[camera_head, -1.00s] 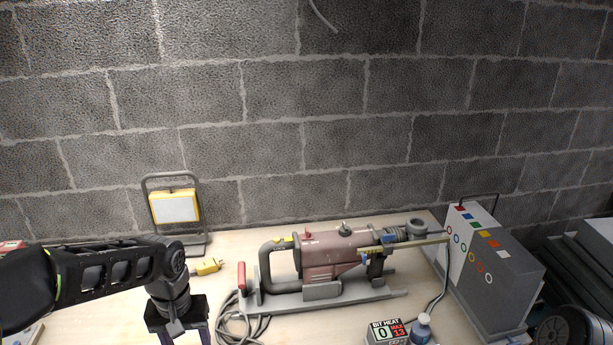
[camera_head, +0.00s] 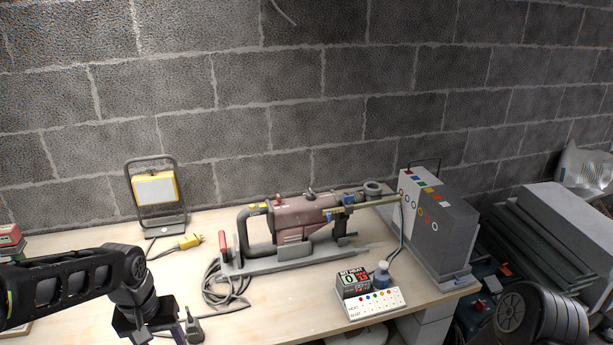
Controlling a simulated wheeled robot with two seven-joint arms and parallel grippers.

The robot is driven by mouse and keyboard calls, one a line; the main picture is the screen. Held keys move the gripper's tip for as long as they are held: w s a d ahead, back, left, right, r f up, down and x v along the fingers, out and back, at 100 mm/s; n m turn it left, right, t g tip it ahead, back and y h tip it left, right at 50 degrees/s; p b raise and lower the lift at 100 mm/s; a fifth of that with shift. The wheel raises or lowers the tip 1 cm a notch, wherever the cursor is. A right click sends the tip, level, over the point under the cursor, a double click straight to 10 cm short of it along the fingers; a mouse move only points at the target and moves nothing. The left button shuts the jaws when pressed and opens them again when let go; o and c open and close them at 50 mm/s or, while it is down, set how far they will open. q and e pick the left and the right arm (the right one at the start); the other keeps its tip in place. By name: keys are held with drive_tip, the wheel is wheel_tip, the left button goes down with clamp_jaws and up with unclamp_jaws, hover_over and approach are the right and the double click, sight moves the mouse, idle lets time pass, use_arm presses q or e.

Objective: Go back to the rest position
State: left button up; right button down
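My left arm comes in from the left, and its gripper (camera_head: 168,338) is cut off by the bottom edge, over the front left of the workbench. Its fingers are mostly out of frame, so I cannot tell whether it is open or holds anything. My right gripper is not in view. A dark red drill machine (camera_head: 303,217) lies on a grey sled in the middle of the workbench (camera_head: 270,318), apart from my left gripper.
A grey box with coloured marks (camera_head: 435,225) stands at the bench's right end. A bit heat display (camera_head: 355,282), a button panel (camera_head: 376,303) and a small bottle (camera_head: 382,274) sit near the front edge. A work lamp (camera_head: 155,190) stands at back left. Loose cable (camera_head: 226,289) lies near my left gripper.

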use_arm(q)
drive_tip(key=w+d+f+t+h, duration=0.4)
drive_tip(key=d+f, duration=0.8)
drive_tip(key=f, duration=0.2)
drive_tip(key=s+d+f+g, duration=0.1)
drive_tip(key=s+d+f, duration=0.3)
drive_tip(key=s, duration=0.3)
drive_tip(key=s+d+f+m+g, duration=0.1)
drive_tip(key=s+d+f+g, duration=0.1)
drive_tip(key=s+d+f, duration=0.2)
drive_tip(key=s+d+f+g, duration=0.1)
drive_tip(key=s+d+f, duration=0.3)
drive_tip(key=s, duration=0.5)
wheel_tip(320, 180, down, 2)
drive_tip(key=shift+s+f+m+g, duration=0.15)
drive_tip(key=shift+s+m+g, duration=0.15)
drive_tip(key=shift+d, duration=0.1)
